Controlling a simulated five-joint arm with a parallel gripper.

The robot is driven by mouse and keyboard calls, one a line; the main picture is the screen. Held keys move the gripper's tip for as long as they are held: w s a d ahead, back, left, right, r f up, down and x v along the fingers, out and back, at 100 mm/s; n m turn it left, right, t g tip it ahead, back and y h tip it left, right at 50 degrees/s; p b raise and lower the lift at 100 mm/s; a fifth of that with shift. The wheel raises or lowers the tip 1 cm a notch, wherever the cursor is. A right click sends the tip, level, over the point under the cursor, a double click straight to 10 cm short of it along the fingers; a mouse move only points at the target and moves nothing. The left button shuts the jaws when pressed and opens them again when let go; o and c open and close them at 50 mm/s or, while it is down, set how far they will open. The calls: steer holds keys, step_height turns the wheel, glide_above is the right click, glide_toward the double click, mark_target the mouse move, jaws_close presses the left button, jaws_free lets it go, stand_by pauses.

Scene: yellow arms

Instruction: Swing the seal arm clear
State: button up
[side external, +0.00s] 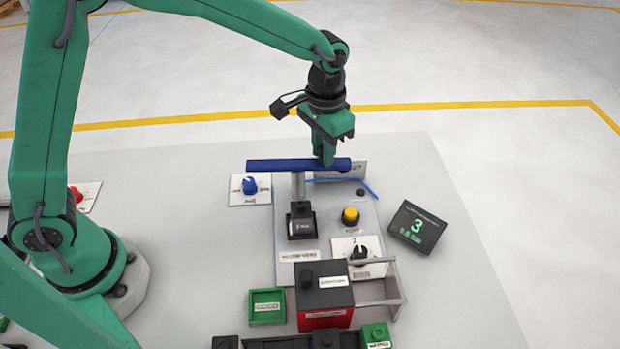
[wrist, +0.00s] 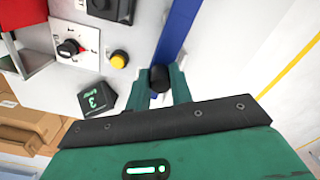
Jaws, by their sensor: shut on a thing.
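The seal arm (side external: 275,165) is a long blue bar lying level across the top of a grey post (side external: 297,186). In the wrist view the blue bar (wrist: 176,35) runs up the picture from my fingers, with a black knob (wrist: 160,77) at its near end. My gripper (side external: 327,158) points down over the right end of the bar. In the wrist view my gripper (wrist: 160,88) is shut with its two fingers on either side of the knob. The fingers hide part of the bar's end.
Below the bar stand a black block (side external: 301,222), a yellow button (side external: 350,216) and a black dial (side external: 359,255). A blue dial (side external: 249,185) is at left. A screen showing 3 (side external: 416,227) is at right. Red-and-black box (side external: 323,300) and green tray (side external: 266,306) are in front.

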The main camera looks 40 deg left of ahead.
steer(key=shift+w+a+r, duration=0.1)
steer(key=shift+w+a, duration=0.05)
steer(key=shift+w, duration=0.35)
stand_by(0.3)
steer(key=o, duration=0.6)
steer(key=shift+c, duration=0.2)
steer(key=shift+s+r, duration=0.1)
steer(key=shift+r, duration=3.6)
